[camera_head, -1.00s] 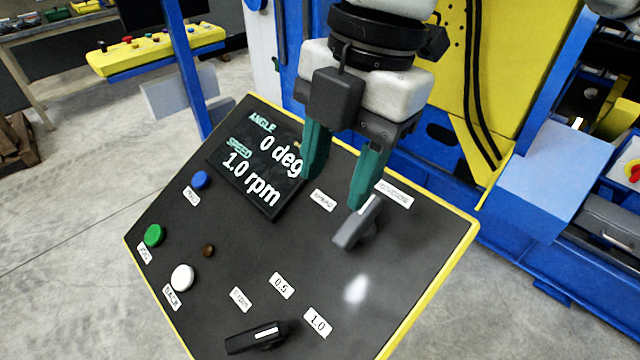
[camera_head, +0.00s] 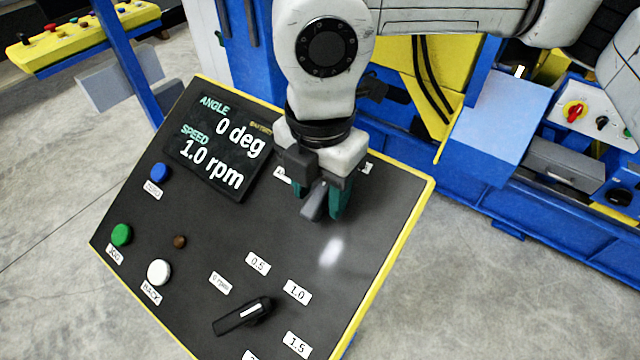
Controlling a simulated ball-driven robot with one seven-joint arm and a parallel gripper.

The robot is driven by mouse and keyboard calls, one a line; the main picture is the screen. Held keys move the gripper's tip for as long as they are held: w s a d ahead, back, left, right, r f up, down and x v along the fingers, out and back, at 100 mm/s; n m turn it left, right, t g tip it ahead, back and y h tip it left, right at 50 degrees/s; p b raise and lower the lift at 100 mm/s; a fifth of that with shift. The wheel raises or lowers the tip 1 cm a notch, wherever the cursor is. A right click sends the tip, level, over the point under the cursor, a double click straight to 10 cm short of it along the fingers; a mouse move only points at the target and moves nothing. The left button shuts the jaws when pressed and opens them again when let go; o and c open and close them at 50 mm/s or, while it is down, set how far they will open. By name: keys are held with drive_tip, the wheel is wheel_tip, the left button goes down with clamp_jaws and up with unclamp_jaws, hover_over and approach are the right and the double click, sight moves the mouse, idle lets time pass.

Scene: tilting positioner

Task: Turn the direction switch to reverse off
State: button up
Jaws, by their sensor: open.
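The direction switch (camera_head: 314,204) is a dark grey lever knob on the upper right of the black sloped panel (camera_head: 200,262). In the earlier view its white-marked end points up and right, toward the right-hand label; now my gripper hides its upper part. My gripper (camera_head: 322,202) is open, with its teal fingers pointing down on either side of the switch. I cannot tell whether they touch it. The two labels above the switch are partly covered by my gripper. The screen (camera_head: 222,150) reads 0 deg and 1.0 rpm, with small yellowish text at its right.
A black speed knob (camera_head: 243,315) with several number labels sits lower on the panel. Blue (camera_head: 161,173), green (camera_head: 121,235) and white (camera_head: 159,272) buttons are at left. Blue and yellow machinery stands behind. Right of the panel is bare floor.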

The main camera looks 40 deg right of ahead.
drive_tip(key=shift+f, duration=0.2)
drive_tip(key=c, duration=0.8)
